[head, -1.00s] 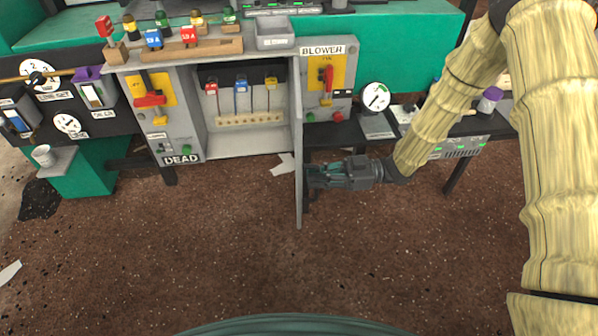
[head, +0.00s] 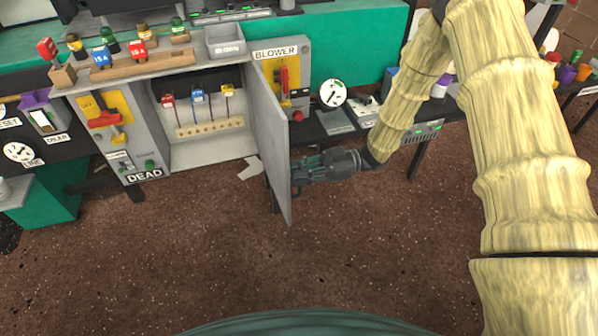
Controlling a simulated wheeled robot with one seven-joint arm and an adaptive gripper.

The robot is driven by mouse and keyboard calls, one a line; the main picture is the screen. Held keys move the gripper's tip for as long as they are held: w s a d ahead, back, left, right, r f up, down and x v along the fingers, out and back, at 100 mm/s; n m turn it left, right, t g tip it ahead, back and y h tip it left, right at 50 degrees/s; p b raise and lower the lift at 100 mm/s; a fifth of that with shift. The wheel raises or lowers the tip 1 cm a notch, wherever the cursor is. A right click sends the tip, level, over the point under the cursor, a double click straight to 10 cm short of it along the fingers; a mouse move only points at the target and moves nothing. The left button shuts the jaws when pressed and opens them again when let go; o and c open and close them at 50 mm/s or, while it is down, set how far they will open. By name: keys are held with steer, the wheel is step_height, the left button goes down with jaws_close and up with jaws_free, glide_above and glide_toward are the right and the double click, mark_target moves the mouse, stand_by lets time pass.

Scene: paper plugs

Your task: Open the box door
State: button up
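The grey box (head: 208,150) stands at the bench with its front open. Its door (head: 268,135) is hinged on the right side and stands swung well out toward me. Inside the box, several coloured plugs (head: 198,97) stand above a pale strip with holes (head: 210,127). My gripper (head: 297,171) is on the right, outer side of the door, with its fingertips at or very near the door's face. Whether it touches the door, and how far its fingers are apart, is unclear.
A panel marked BLOWER (head: 283,80) with a red lever stands behind the door, with a white gauge (head: 333,93) to its right. The panel marked DEAD (head: 118,135) is left of the box. The brown floor (head: 190,250) in front is clear.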

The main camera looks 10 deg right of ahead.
steer(key=shift+o, duration=0.3)
steer(key=w+d, duration=0.1)
steer(key=d, duration=1.1)
steer(key=shift+w, duration=0.4)
